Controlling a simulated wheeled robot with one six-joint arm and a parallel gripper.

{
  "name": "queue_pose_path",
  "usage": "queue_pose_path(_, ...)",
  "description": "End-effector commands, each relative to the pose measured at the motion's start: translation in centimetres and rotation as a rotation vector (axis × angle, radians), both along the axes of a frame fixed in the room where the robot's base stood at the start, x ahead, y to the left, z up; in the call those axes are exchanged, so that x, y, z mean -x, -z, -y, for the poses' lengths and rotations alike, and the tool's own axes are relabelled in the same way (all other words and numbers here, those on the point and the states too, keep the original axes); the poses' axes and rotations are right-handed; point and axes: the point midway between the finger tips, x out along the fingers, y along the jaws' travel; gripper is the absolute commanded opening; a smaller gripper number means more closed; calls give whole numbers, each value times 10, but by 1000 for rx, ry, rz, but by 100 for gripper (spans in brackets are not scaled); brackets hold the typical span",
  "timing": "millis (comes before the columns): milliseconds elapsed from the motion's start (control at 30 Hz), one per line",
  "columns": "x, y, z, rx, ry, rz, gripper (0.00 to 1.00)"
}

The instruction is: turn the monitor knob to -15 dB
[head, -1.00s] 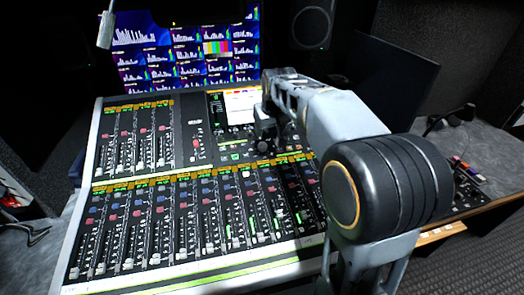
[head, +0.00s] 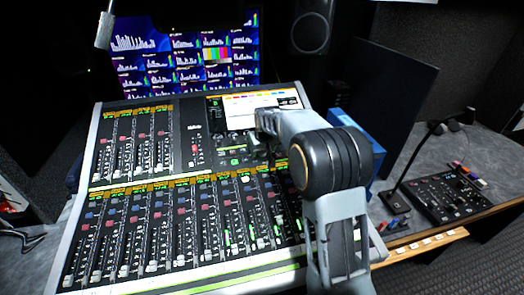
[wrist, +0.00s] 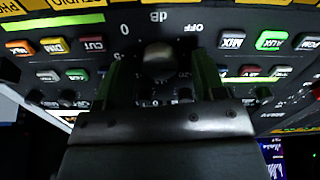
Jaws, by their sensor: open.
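The monitor knob (wrist: 158,58) is a dark round knob with a greyish cap. It sits on the console panel near upside-down markings "0", "dB" and "OFF" in the wrist view. My gripper (wrist: 159,66) is open, with one finger on each side of the knob and a visible gap on both sides. I cannot make out the knob's pointer or exact setting. In the head view my gripper (head: 268,152) is over the upper right part of the mixing console (head: 93,150), and the arm hides the knob there.
Monitor screens (head: 185,55) stand behind the console. A blue box (head: 362,135), a dark panel (head: 395,95) and a small control box (head: 452,195) are at right.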

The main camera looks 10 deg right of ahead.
Motion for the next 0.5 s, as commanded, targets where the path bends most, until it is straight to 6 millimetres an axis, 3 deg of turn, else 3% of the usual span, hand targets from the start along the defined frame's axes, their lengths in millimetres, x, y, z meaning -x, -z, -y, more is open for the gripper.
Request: queue_pose_path(500, -4, 9, 0, 0, 0, 1, 61)
